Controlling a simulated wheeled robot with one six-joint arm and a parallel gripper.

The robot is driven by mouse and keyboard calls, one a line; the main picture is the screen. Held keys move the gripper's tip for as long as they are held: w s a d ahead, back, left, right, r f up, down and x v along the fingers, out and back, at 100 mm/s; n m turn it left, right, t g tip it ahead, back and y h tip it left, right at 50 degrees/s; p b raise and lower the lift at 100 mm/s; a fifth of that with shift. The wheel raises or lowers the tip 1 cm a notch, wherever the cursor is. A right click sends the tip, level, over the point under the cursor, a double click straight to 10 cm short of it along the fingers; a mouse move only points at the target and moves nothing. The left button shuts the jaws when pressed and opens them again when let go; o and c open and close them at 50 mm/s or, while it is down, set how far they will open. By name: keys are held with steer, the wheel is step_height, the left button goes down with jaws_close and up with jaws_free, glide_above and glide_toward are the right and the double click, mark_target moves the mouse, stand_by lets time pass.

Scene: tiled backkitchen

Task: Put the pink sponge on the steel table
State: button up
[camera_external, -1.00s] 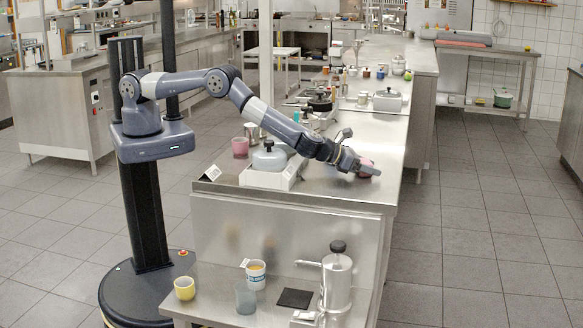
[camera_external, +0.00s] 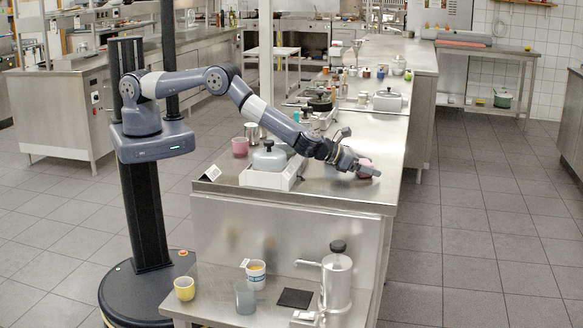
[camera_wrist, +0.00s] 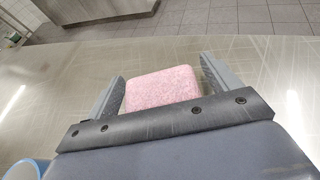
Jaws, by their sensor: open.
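The pink sponge (camera_wrist: 162,88) lies on the steel worktop (camera_wrist: 265,75) in the wrist view, between my two fingers. It also shows in the external view (camera_external: 365,161), partly hidden by my gripper (camera_external: 370,170). In the wrist view my gripper (camera_wrist: 162,72) is open, with one finger on each side of the sponge and a narrow gap at the sides. The external view also shows a lower steel table (camera_external: 215,300) at the front and another steel table (camera_external: 500,48) at the back right.
A grey lidded pot (camera_external: 268,158) on a white unit stands left of my gripper, with a pink cup (camera_external: 240,147) behind it. A yellow cup (camera_external: 184,288), a mug (camera_external: 256,274) and a steel dispenser (camera_external: 337,280) stand on the front table.

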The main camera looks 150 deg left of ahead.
mark_target(361, 162)
steer(key=shift+v, duration=0.9)
steer(key=r, duration=0.2)
steer(key=r+b, duration=0.1)
steer(key=r, duration=0.1)
steer(key=r+b, duration=0.1)
steer(key=r, duration=0.2)
steer(key=shift+s+d, duration=0.15)
steer(key=shift+d, duration=0.2)
steer(key=shift+r, duration=0.1)
